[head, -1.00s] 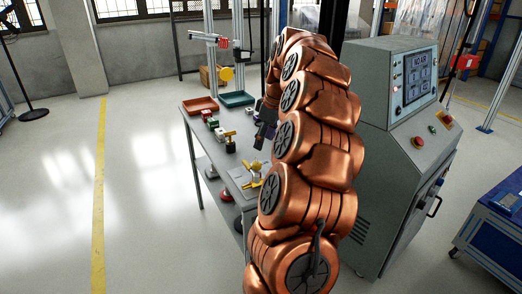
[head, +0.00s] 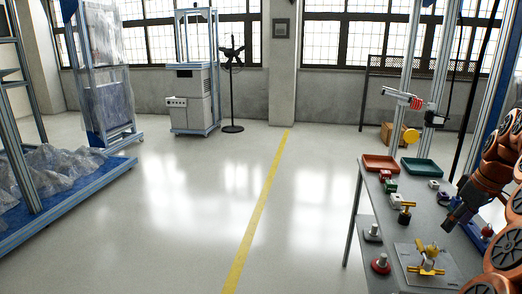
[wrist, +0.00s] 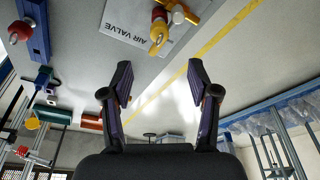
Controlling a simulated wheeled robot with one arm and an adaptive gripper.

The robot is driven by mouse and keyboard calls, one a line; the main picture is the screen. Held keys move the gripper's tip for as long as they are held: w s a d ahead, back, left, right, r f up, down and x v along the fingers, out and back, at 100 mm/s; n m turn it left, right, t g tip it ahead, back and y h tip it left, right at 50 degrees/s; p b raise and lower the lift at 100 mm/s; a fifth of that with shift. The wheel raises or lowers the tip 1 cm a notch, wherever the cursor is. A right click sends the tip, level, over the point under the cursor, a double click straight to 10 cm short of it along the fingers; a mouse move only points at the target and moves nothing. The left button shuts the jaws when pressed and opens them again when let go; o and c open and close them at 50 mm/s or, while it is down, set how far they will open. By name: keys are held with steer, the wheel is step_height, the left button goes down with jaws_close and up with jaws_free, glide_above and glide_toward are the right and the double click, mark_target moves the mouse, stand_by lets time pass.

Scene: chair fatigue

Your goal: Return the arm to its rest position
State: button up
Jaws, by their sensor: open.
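My copper-coloured arm (head: 490,175) stands folded at the right edge of the head view, partly cut off by the frame. My gripper (head: 455,214) hangs in front of it, over the right part of the grey workbench (head: 375,225). In the wrist view my gripper (wrist: 160,100) has its two dark fingers wide apart, with nothing between them. The wrist picture is upside down, with the bench top along its upper part.
A yellow valve on a plate (head: 428,262), a red tray (head: 381,163), a green tray (head: 421,167) and small fittings sit on the bench. Open floor with a yellow line (head: 258,215) lies to the left. A plastic-covered blue platform (head: 50,185) stands at far left.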

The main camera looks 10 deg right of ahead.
steer(key=s+a+r+g+p, duration=0.1)
steer(key=s+a+r+p, duration=0.15)
steer(key=a, duration=1.05)
steer(key=s+a+r+g+p, duration=0.1)
steer(key=s+a+r+p, duration=0.15)
steer(key=a, duration=1.15)
steer(key=s+a+f+m+g+p, duration=0.1)
steer(key=s+a, duration=0.4)
steer(key=s, duration=0.6)
steer(key=s+a+f+m+g+p, duration=0.1)
steer(key=s+a+f+p, duration=0.3)
steer(key=s, duration=0.7)
steer(key=shift+a+m+g+h+p, duration=0.3)
steer(key=shift+a+p, duration=0.05)
steer(key=shift+a, duration=0.85)
steer(key=shift+f, duration=0.1)
